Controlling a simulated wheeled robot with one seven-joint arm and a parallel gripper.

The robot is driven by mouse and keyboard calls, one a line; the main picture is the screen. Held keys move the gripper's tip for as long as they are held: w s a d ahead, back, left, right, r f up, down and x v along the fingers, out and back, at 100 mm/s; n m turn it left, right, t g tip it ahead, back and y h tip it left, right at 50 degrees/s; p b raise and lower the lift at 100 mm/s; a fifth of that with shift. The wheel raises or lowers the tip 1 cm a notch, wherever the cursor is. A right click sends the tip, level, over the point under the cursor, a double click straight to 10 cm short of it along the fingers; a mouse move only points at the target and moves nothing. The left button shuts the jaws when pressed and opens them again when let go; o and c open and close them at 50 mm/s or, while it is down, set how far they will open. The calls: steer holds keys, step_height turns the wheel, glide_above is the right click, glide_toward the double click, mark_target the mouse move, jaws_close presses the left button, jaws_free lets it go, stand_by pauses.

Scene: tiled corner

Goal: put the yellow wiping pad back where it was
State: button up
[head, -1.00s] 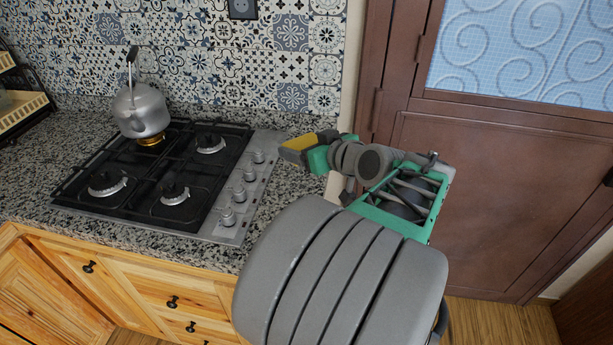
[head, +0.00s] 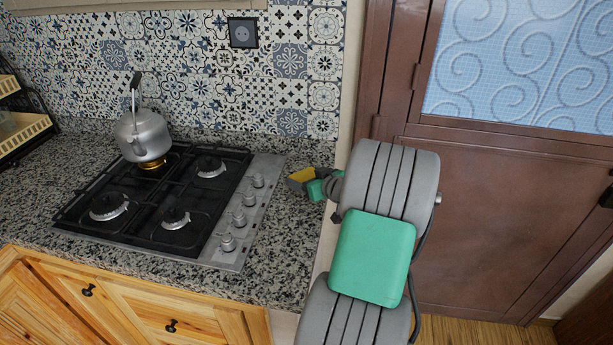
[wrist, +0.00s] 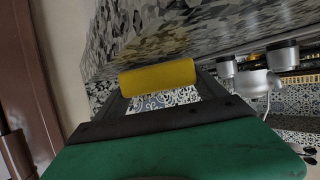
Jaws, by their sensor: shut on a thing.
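The yellow wiping pad (wrist: 158,77) is held between the fingers of my gripper (wrist: 160,92) in the wrist view. In the head view the pad (head: 302,174) shows as a small yellow patch at the end of my gripper (head: 300,180). My gripper is shut on it, at the right end of the granite counter, to the right of the stove. My arm hides part of the counter's right edge. I cannot tell whether the pad touches the counter.
A gas stove (head: 160,205) with a row of knobs stands left of my gripper. A metal kettle (head: 143,134) sits on its back left burner. The speckled counter (head: 275,228) is bare right of the stove. A brown door (head: 490,220) is at the right.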

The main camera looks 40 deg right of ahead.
steer(key=shift+f+b, duration=0.25)
steer(key=shift+b, duration=0.05)
steer(key=o, duration=1.4)
steer(key=shift+r, duration=0.2)
steer(key=b+v, duration=0.1)
steer(key=v, duration=1.1)
steer(key=shift+f, duration=0.1)
steer(key=shift+s, duration=0.1)
